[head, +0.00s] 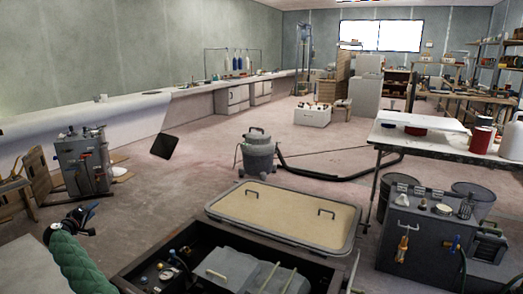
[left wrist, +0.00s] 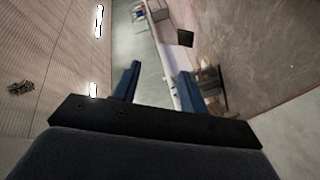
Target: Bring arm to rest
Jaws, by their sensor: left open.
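My left gripper (head: 82,218) is at the lower left of the head view, at the end of my green padded arm, and looks small and dark there. In the left wrist view its two blue fingers (left wrist: 158,80) stand wide apart with nothing held between them. It is in free air, apart from the nearby equipment. That wrist view is tilted, with floor to the right and bright lights to the left. My right arm and gripper are not in view.
A dark box with fittings (head: 140,268) and a tan-topped hatch (head: 285,212) lie in front. A grey machine (head: 82,165) stands at left, a vacuum (head: 257,153) in the middle, and a grey cabinet (head: 415,245) at right. Open floor (head: 195,185) lies between them.

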